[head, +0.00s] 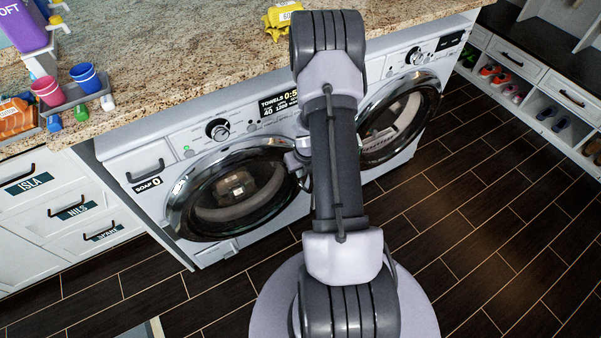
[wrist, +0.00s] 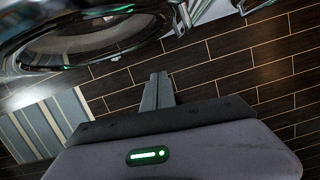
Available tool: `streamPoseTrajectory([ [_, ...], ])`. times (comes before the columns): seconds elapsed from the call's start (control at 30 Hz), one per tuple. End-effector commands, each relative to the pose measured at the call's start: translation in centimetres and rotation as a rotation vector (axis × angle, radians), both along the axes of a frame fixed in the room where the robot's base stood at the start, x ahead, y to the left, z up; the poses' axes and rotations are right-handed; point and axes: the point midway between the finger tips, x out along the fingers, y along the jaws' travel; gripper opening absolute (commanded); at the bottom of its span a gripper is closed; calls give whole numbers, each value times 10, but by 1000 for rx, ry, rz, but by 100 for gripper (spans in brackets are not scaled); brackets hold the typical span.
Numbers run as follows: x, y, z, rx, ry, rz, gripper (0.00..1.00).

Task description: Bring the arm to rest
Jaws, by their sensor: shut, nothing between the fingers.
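My arm (head: 335,160) reaches out over the floor toward the washing machine in the head view, with its upper joint in front of the granite counter.
A washing machine (head: 150,205) and a second machine (head: 425,60) stand under the granite counter (head: 170,75). Cups and bottles stand at the counter's left. A shoe bench (head: 540,75) is at the right. A striped mat (wrist: 40,125) lies on the floor. Floor at the right is clear.

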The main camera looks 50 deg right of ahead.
Motion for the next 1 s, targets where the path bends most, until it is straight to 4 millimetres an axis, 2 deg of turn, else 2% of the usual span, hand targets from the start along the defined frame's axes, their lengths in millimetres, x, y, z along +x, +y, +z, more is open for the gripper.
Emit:
streamPoseTrajectory([
  [0.17,-1,1,5,-1,-1,-3,0],
  [0.23,7,-2,17,-16,-19,-59,0],
  [0.27,14,-4,30,-29,-40,-117,0],
  [0.37,44,-4,108,-68,-181,-484,0],
  [0.4,53,5,149,-57,-269,-694,0],
  [0.43,55,16,180,-33,-339,-862,0],
  [0.47,53,30,209,9,-410,-1036,0],
  [0.5,45,53,243,90,-494,-1268,0],
  [0.57,25,96,284,258,-586,-1607,0],
  [0.6,8,128,303,396,-612,-1827,0],
  [0.63,-7,154,314,507,-608,-1987,0],
  [0.7,-42,213,328,751,-518,-2316,0],
  [0.8,-83,282,336,994,-272,-2651,0],
  [0.9,-111,326,340,1101,-35,-2839,0],
  [1.0,-124,345,343,1132,93,-2918,0],
])
